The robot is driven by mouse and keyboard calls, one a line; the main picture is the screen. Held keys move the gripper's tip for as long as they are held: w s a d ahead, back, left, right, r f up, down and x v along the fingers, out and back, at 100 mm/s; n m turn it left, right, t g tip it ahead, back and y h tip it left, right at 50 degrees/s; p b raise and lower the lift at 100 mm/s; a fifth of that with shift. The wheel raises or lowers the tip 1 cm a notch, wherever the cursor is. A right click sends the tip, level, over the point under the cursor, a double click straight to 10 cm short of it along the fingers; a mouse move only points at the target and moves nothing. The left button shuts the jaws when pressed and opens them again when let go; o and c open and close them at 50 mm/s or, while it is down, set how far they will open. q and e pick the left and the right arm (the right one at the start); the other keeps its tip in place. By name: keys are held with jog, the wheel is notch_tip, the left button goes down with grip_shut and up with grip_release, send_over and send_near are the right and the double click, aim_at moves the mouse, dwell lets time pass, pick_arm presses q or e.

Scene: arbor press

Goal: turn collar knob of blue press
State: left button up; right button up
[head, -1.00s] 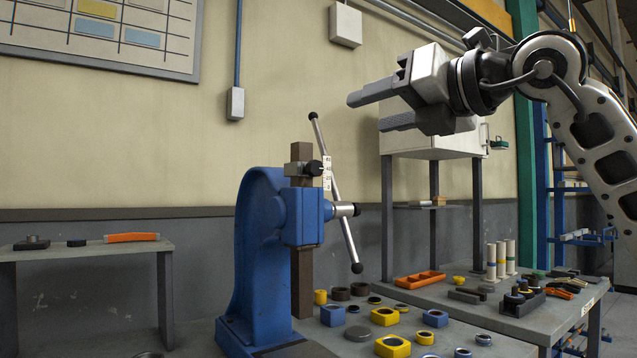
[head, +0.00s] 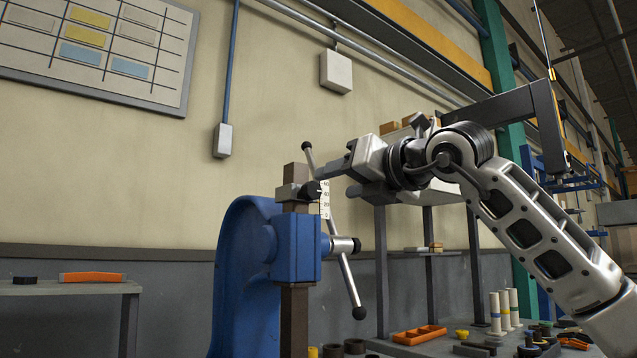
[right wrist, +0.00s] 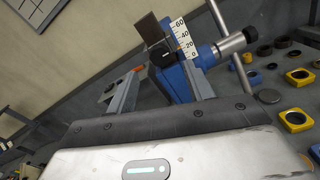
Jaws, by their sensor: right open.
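The blue press (head: 245,262) stands left of centre in the head view, with a dark upright ram (head: 294,330) through its head. A grey collar sits around the ram above the blue head. Its black collar knob (head: 312,190) faces right, beside a white scale (head: 325,200). The knob also shows in the right wrist view (right wrist: 166,56), beyond and roughly between the fingertips. My right gripper (head: 334,180) is open and comes from the right, its fingers pointing at the knob. In the head view the fingertips overlap the scale's top; contact cannot be told. My left gripper is out of view.
The silver press lever (head: 345,272) with black ball ends slants just below and behind the right gripper. An orange tray (head: 418,335) and striped cylinders (head: 504,310) sit on the bench at right. A side table (head: 70,289) stands at left.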

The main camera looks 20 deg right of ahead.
aim_at(315, 189)
jog(key=p+x, duration=0.1)
jog(key=x, duration=0.5)
jog(key=shift+r, duration=0.1)
jog(key=shift+w+a+p, duration=0.1)
jog(key=shift+w+p, duration=0.2)
jog(key=shift+w, duration=0.1)
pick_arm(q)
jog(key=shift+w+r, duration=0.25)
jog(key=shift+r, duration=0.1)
pick_arm(e)
jog(key=c, duration=1)
